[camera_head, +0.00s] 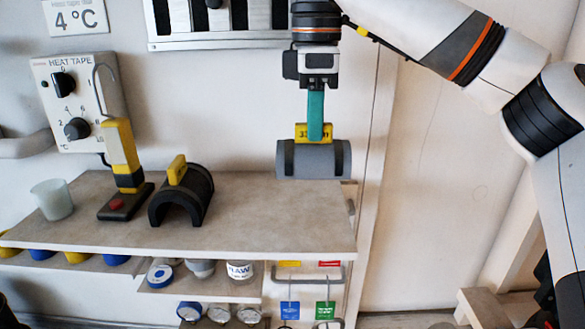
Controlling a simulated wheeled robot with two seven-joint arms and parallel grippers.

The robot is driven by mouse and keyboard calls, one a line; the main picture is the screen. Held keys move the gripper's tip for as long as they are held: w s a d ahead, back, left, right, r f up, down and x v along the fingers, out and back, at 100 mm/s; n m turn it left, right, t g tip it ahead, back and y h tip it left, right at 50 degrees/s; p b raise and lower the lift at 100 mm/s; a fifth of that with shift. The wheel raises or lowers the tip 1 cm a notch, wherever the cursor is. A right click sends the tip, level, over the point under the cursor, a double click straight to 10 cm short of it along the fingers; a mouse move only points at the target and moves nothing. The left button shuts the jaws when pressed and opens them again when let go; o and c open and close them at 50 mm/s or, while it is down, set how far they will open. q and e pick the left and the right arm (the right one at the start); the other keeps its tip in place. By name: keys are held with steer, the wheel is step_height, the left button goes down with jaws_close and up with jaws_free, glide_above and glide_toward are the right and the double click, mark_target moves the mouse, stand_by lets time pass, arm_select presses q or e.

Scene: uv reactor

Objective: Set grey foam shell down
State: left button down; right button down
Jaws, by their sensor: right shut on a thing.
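The grey foam shell (315,162) hangs at the right end of the shelf top (265,215), with dark bands at its ends and a yellow labelled handle on top. My right gripper (316,132) points straight down and is shut on that yellow handle with its teal fingers. The shell overlaps the back edge of the shelf in view; I cannot tell whether it touches the surface. My left gripper is not in view.
A black half-round shell (183,197) with a yellow handle stands on the shelf. Left of it are a yellow-and-black tool (124,160) on a dark base and a translucent cup (53,199). The shelf's middle and front right are clear. A heat tape panel (75,100) is on the wall.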

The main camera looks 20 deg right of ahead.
steer(key=shift+d+f, duration=0.2)
steer(key=shift+f, duration=1.3)
steer(key=f, duration=0.3)
steer(key=shift+a+f, duration=0.35)
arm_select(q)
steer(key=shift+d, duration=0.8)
arm_select(e)
steer(key=shift+d+f, duration=0.25)
steer(key=shift+a+f, duration=0.15)
steer(key=c, duration=1.5)
jaws_free()
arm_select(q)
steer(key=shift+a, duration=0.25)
